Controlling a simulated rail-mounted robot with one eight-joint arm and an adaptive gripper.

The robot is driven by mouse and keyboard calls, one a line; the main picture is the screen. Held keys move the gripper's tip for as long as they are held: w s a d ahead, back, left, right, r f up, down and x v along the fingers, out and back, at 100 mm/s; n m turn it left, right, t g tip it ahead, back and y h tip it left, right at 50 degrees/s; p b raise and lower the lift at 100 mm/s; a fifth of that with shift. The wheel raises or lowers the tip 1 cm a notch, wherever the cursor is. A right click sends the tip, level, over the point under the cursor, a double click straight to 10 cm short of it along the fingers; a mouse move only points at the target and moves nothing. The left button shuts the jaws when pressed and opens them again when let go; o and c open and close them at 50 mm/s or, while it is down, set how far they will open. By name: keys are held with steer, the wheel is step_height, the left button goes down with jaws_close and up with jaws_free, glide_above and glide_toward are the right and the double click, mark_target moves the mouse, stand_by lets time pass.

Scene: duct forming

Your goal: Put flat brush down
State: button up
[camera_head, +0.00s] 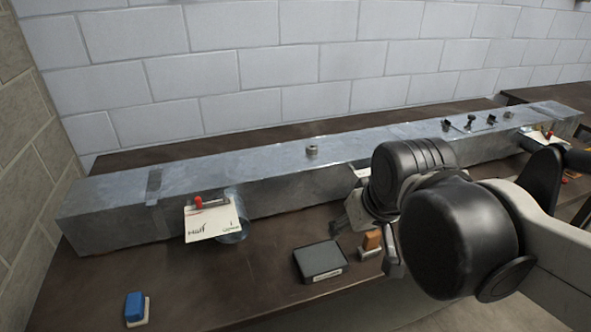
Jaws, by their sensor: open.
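My gripper (368,244) hangs low over the brown table, right of the picture's middle, partly hidden by my arm. Its fingers are apart. A small block with an orange-brown top and a pale lower part (371,242) is between or just behind the fingers, close to the table; it may be the flat brush. I cannot tell whether a finger touches it. A blue block on a white base (136,308) lies at the table's front left, far from my gripper; it could also be a brush.
A dark rectangular box or pad (319,261) lies just left of my gripper. A long grey metal duct (275,172) runs along the table (190,283). A white card with a red clip (211,219) hangs on its front. Small fittings (472,122) stand on top. Table between blue block and pad is clear.

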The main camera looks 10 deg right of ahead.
steer(key=s+a+t, duration=0.1)
steer(key=s+a, duration=0.1)
steer(key=shift+s, duration=0.3)
stand_by(1.3)
steer(key=c, duration=0.4)
steer(key=shift+o, duration=0.2)
